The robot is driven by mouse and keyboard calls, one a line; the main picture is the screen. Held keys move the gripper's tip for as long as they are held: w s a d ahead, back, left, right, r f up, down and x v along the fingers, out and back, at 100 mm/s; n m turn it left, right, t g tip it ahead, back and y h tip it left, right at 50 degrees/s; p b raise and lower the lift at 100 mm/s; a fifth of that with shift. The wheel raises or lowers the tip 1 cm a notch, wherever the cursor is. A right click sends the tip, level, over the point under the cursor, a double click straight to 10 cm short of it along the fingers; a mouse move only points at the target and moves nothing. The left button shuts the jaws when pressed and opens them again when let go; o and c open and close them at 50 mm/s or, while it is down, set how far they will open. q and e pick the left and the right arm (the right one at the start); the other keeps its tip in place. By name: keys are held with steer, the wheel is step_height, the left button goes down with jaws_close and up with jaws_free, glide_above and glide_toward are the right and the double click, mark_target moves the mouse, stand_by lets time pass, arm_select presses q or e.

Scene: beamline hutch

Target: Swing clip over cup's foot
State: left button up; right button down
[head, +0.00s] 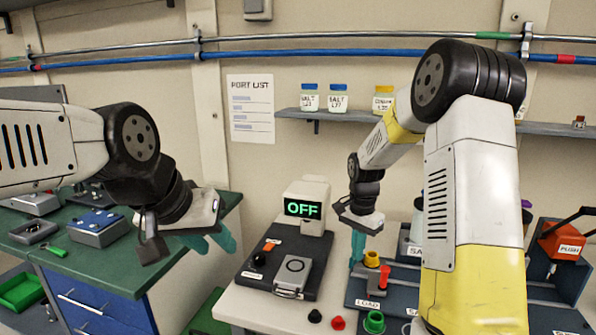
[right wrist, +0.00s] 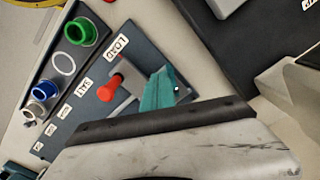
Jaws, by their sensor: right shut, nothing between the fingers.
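A red-handled clip (head: 384,277) stands on the plate with the LOAD label (head: 367,303). In the right wrist view the red handle (right wrist: 108,88) sits on a grey bracket beside the LOAD label. My left gripper (head: 210,243) is open and empty, away to the left.
A green cup (head: 374,322) is at the front of the bench; it and a blue cup (right wrist: 44,90) show in a rack in the right wrist view. A box reading OFF (head: 303,208) stands left of my right gripper. Small black and red pieces (head: 337,322) lie near the front.

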steer(key=shift+f, duration=0.15)
stand_by(0.5)
steer(key=shift+f, duration=0.25)
steer(key=shift+a, duration=0.1)
steer(key=shift+w+a, duration=0.3)
steer(key=shift+a, duration=0.2)
steer(key=shift+w+a, duration=0.1)
stand_by(0.4)
steer(key=shift+w+a, duration=0.4)
